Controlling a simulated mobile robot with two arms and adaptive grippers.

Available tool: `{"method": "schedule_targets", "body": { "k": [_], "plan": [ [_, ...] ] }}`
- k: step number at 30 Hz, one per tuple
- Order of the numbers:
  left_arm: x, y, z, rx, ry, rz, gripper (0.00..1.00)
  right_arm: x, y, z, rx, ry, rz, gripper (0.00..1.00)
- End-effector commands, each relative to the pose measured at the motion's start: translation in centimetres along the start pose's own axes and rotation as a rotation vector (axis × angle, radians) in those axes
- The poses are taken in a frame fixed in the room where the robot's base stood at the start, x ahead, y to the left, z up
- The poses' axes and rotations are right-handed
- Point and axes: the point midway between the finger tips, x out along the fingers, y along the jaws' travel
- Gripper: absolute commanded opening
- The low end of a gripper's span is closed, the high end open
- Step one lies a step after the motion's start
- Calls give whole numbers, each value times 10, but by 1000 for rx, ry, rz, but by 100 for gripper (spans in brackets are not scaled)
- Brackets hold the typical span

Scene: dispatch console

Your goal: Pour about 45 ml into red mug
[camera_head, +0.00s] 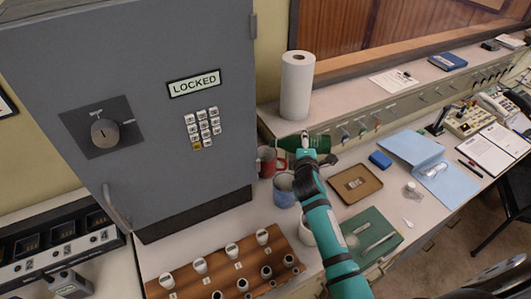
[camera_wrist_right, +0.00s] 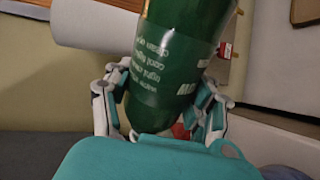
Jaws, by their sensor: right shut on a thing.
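The red mug (camera_head: 266,163) stands on the counter beside the grey cabinet, partly hidden behind a blue mug (camera_head: 284,193). My right gripper (camera_head: 306,154) is shut on a green bottle (camera_head: 318,143), which lies nearly sideways above the counter. The bottle's left end is close to and above the red mug; no stream of liquid can be made out. In the right wrist view the bottle (camera_wrist_right: 172,65), with white printed text, sits between both fingers. A small red patch shows below it, mostly hidden. My left gripper is not in view.
A paper towel roll (camera_head: 297,85) stands on the ledge behind the bottle. A white mug (camera_head: 305,232) is partly hidden by my arm. A brown tray (camera_head: 355,184), a green mat (camera_head: 372,238) and a wooden rack (camera_head: 228,268) lie around. The grey cabinet (camera_head: 150,60) bounds the left.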

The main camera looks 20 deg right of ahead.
Motion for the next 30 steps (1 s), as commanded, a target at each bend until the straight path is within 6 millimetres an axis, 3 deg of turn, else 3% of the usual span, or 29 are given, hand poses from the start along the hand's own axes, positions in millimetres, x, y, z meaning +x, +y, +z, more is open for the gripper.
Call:
{"method": "schedule_targets", "body": {
  "k": [30],
  "plan": [
    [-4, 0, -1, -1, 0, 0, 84, -1, 4, 4, -34, -9, 1, 18]
  ]
}}
